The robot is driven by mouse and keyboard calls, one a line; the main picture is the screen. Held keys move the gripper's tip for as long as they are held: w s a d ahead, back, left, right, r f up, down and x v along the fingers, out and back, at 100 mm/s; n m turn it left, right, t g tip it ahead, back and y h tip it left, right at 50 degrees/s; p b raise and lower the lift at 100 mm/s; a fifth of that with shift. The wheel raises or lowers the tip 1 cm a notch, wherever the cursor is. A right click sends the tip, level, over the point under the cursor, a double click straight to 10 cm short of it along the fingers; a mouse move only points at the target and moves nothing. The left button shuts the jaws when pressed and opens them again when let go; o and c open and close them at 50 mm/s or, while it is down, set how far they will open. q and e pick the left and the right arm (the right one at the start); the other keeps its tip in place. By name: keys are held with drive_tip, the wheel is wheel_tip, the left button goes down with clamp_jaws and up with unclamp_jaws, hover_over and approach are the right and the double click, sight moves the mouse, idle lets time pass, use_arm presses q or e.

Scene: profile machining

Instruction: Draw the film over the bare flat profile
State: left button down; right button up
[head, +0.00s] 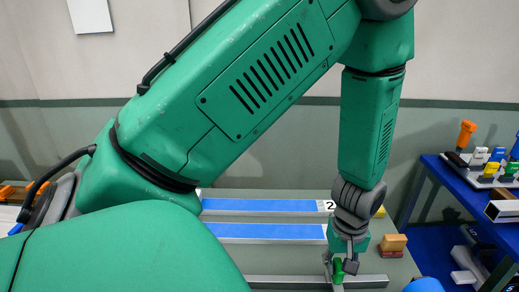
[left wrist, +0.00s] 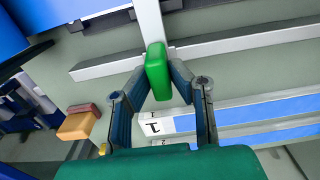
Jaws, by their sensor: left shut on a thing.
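My left gripper (head: 343,266) is shut on a small green piece (left wrist: 157,70), which sits between its fingertips in the left wrist view. The green piece is over a bare grey profile (head: 285,281) at the front of the table. In the left wrist view the bare profile (left wrist: 245,43) runs across behind the green piece. A pale strip (left wrist: 149,22) leads away from the green piece across this profile; I cannot tell whether it is film. Two profiles with blue faces (head: 262,205) (head: 268,232) lie farther back. My right gripper is not in view.
A block with an orange top and reddish base (head: 393,245) stands right of my gripper. A label with a 2 (head: 327,206) marks the rear profile. A blue rack (head: 440,180) with tools stands at the right. A rounded blue thing (head: 424,286) shows at the bottom edge.

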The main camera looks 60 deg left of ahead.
use_arm(q)
drive_tip(key=shift+s+a+p, duration=0.15)
drive_tip(key=shift+s+a, duration=0.25)
drive_tip(key=shift+s, duration=0.35)
drive_tip(key=shift+s+a+p, duration=0.2)
drive_tip(key=shift+s+a, duration=0.2)
drive_tip(key=shift+s, duration=0.3)
drive_tip(key=shift+s+a+p, duration=0.15)
drive_tip(key=shift+s+a, duration=0.25)
drive_tip(key=shift+s, duration=0.35)
drive_tip(key=shift+s+a, duration=0.3)
drive_tip(key=shift+s, duration=0.25)
drive_tip(key=shift+s+a, duration=0.3)
drive_tip(key=shift+s, duration=0.2)
drive_tip(key=shift+s+a+p, duration=0.2)
drive_tip(key=shift+s+a, duration=0.15)
drive_tip(key=shift+s, duration=0.25)
drive_tip(key=shift+s+a+p, duration=0.15)
drive_tip(key=shift+s+a, duration=0.2)
drive_tip(key=shift+s, duration=0.2)
drive_tip(key=shift+s+a+p, duration=0.1)
drive_tip(key=shift+s+a, duration=0.3)
drive_tip(key=shift+s, duration=0.3)
drive_tip(key=shift+s+a+p, duration=0.1)
drive_tip(key=shift+s+a, duration=0.35)
drive_tip(key=shift+s, duration=0.25)
drive_tip(key=shift+s+a+p, duration=0.1)
drive_tip(key=shift+s+a, duration=0.3)
drive_tip(key=shift+s, duration=0.3)
